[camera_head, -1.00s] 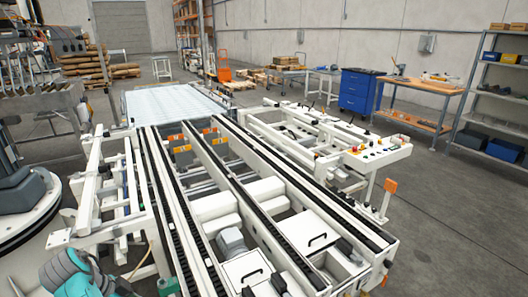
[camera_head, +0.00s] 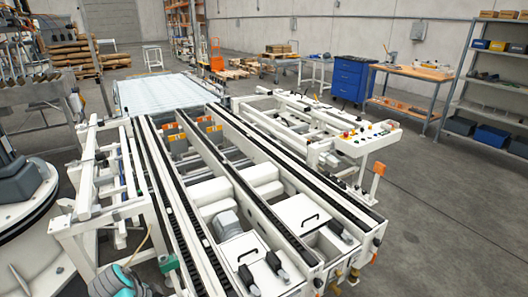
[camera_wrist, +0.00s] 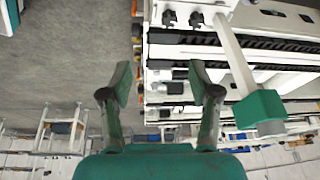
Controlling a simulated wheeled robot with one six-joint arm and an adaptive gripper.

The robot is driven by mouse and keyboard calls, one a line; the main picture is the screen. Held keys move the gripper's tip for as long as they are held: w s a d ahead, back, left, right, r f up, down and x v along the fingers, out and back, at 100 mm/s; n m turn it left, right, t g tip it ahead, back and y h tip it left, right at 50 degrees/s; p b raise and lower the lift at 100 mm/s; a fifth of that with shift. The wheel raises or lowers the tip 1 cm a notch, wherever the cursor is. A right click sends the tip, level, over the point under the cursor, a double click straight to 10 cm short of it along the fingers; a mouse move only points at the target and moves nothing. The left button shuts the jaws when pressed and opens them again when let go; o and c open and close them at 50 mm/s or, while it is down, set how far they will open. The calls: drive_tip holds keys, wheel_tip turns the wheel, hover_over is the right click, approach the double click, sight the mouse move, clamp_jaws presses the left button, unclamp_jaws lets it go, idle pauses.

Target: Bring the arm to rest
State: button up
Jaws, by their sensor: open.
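My gripper (camera_wrist: 160,84) shows in the wrist view with its two dark fingers spread apart and nothing between them. Past the fingertips lie bare grey floor and the white frame of the conveyor. In the head view only a teal and grey part of my arm shows at the bottom left, beside the conveyor; the fingers are not visible there. The white conveyor (camera_head: 233,188) with black chain tracks fills the middle of the head view, and its edge (camera_wrist: 190,50) is close to the gripper in the wrist view.
A control panel (camera_head: 368,137) with buttons stands right of the conveyor. A blue drawer cabinet (camera_head: 352,88), a workbench (camera_head: 412,72) and a shelf rack (camera_head: 490,90) stand further back. Open grey floor (camera_head: 440,220) lies at the right. A round white base (camera_head: 25,205) stands at the left.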

drive_tip(key=d+f+n+t+y, duration=0.1)
drive_tip(key=d+f+n, duration=0.1)
drive_tip(key=d+f, duration=0.85)
drive_tip(key=s+d+f+n+t+y, duration=0.1)
drive_tip(key=s+d+f, duration=0.2)
drive_tip(key=s+d, duration=0.3)
drive_tip(key=s+d+f+n+t+y, duration=0.1)
drive_tip(key=s+d+f+n, duration=0.2)
drive_tip(key=d, duration=0.6)
drive_tip(key=s+d+f+t+y, duration=0.1)
drive_tip(key=s+d+f, duration=0.35)
drive_tip(key=d, duration=0.25)
drive_tip(key=s+d+r+n+t, duration=0.1)
drive_tip(key=s+d+r+t, duration=0.1)
drive_tip(key=s+d+r, duration=0.45)
drive_tip(key=s+d+r+n+t, duration=0.15)
drive_tip(key=s+d+r, duration=0.25)
drive_tip(key=s, duration=0.5)
drive_tip(key=s+d+r+t, duration=0.1)
drive_tip(key=s+r, duration=0.2)
drive_tip(key=r, duration=0.4)
drive_tip(key=s+d+r+n+t, duration=0.1)
drive_tip(key=s+r+t, duration=0.1)
drive_tip(key=s+r, duration=0.2)
drive_tip(key=s+d+r+t+h, duration=0.1)
drive_tip(key=s+r, duration=0.3)
drive_tip(key=r, duration=0.6)
drive_tip(key=shift+d+r+n, duration=0.2)
drive_tip(key=shift+d+n, duration=0.15)
drive_tip(key=shift+d, duration=0.2)
